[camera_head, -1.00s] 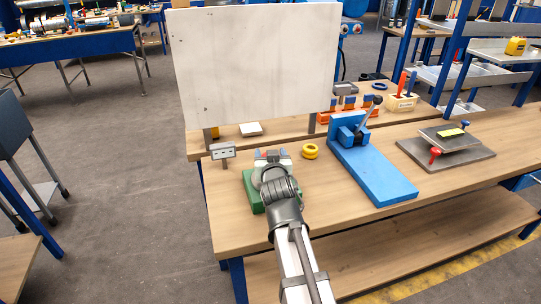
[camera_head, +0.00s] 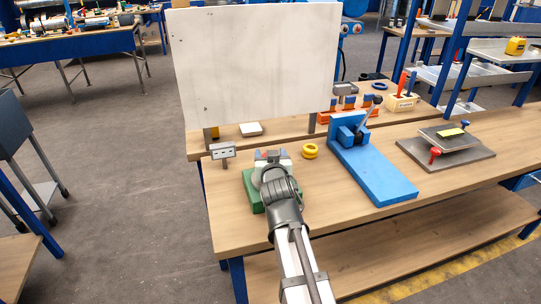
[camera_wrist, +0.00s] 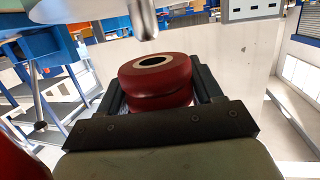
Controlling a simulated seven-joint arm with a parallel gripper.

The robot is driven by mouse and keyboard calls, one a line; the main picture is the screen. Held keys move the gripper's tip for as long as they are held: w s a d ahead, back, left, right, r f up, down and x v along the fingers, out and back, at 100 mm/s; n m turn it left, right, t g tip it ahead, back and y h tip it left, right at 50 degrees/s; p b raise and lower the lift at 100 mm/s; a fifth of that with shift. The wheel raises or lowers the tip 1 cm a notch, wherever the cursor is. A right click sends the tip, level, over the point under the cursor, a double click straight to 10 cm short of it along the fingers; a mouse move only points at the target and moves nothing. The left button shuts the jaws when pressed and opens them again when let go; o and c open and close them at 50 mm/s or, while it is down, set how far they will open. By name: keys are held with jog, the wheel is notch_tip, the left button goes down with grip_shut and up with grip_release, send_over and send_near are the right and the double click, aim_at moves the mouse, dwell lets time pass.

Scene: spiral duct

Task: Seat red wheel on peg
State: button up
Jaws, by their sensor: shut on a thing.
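The red wheel (camera_wrist: 158,82) fills the middle of the wrist view, with a pale hub and a dark hole. My gripper (camera_wrist: 160,92) is shut on it, with a black finger on each side. A smooth metal peg (camera_wrist: 143,18) comes in from the top of the wrist view, its rounded end just short of the wheel and close to its hole. The wheel is not on the peg. In the head view my gripper (camera_head: 271,157) is over the green base (camera_head: 251,188); my arm hides most of the wheel and all of the peg.
Yellow rings (camera_head: 310,151) lie right of my gripper. A blue fixture (camera_head: 378,175) with a lever stands farther right. A small grey box on a stand (camera_head: 222,152) is at the left. A big white board (camera_head: 255,65) rises behind. The front right tabletop is clear.

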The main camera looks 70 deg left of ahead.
jog(key=shift+f, duration=0.95)
jog(key=o, duration=1.2)
jog(key=shift+d, duration=0.1)
jog(key=v, duration=1.3)
jog(key=shift+s+d+r, duration=0.1)
jog(key=shift+d+r, duration=0.1)
jog(key=shift+d, duration=0.1)
